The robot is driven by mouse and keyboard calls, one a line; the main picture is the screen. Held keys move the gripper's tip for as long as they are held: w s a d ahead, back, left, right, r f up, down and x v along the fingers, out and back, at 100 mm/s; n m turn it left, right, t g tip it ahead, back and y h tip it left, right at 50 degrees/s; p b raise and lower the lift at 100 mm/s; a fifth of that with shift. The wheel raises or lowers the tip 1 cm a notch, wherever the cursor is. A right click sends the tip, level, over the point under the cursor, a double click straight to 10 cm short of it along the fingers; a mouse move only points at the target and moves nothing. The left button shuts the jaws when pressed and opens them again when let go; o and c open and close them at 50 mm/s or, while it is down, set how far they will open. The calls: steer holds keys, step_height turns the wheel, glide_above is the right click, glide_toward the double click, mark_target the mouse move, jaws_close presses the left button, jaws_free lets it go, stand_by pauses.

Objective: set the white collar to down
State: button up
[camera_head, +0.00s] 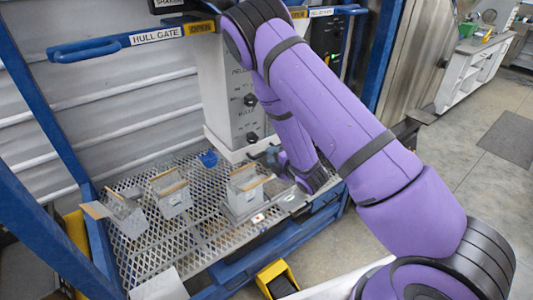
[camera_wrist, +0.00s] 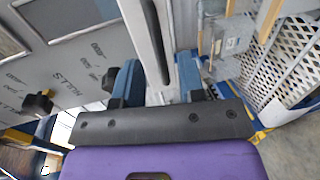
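The white collar (camera_head: 232,148) is the pale band around the foot of the grey column (camera_head: 232,95), just above the mesh tray. In the wrist view, a pale strip that looks like the collar's edge (camera_wrist: 146,30) runs down between my two blue fingers. My gripper (camera_head: 273,157) is at the column's right foot, partly hidden by my purple arm. In the wrist view my gripper (camera_wrist: 157,85) has one finger on the panel side of the strip and one on the tray side. I cannot tell whether they touch it.
Several small grey bins (camera_head: 172,198) stand on the mesh tray (camera_head: 190,240). A blue handle (camera_head: 85,50) marked HULL GATE projects at upper left. Black knobs (camera_head: 250,100) sit on the column's face. Blue frame posts flank the station. A yellow bin (camera_head: 277,279) stands in front.

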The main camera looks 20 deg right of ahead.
steer(key=shift+x, duration=2)
jaws_close()
